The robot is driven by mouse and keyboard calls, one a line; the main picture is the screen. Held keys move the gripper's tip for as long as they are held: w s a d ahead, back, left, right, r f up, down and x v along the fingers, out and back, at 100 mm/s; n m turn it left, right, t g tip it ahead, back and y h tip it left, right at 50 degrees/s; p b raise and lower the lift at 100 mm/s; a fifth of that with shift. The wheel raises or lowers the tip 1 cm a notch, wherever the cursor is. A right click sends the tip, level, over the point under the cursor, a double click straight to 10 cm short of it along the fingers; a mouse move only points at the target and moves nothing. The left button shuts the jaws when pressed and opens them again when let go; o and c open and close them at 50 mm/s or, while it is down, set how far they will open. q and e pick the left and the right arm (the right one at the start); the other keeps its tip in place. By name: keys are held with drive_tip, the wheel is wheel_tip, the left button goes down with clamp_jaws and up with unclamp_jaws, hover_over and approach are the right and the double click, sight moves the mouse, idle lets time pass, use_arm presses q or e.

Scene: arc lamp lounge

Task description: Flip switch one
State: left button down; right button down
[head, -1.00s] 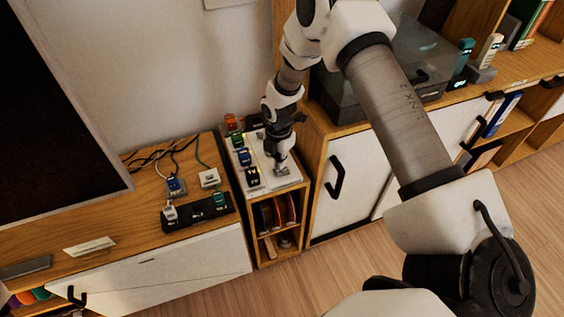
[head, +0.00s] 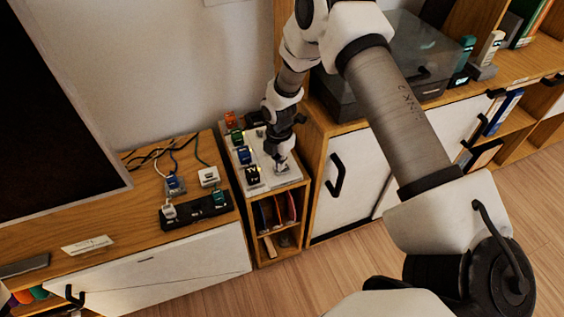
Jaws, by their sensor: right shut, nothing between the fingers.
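In the head view a light switch panel (head: 290,178) lies on top of the narrow wooden cabinet. My right gripper (head: 281,167) points down at the panel's near right part, shut and empty, with its fingertips at or just above the surface. The fingers hide whatever switch is under them, and I cannot tell whether they touch it. Along the panel's left side stand several small coloured blocks, among them a blue one (head: 243,155), a dark one (head: 253,174), a green one (head: 237,137) and an orange one (head: 230,119). My left gripper is not in view.
Left is a low wooden cabinet with a black power strip (head: 195,210), plugs, cables and a white card (head: 87,245). A big dark screen (head: 50,110) stands behind it. Right of the panel, a taller cabinet carries a dark translucent box (head: 410,65).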

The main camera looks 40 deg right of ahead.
drive_tip(key=shift+f+b, duration=0.3)
drive_tip(key=shift+f, duration=0.15)
drive_tip(key=shift+r+p, duration=0.6)
drive_tip(key=shift+r, duration=0.05)
wheel_tip(320, 180, up, 6)
drive_tip(key=p, duration=0.4)
drive_tip(key=shift+f, duration=0.15)
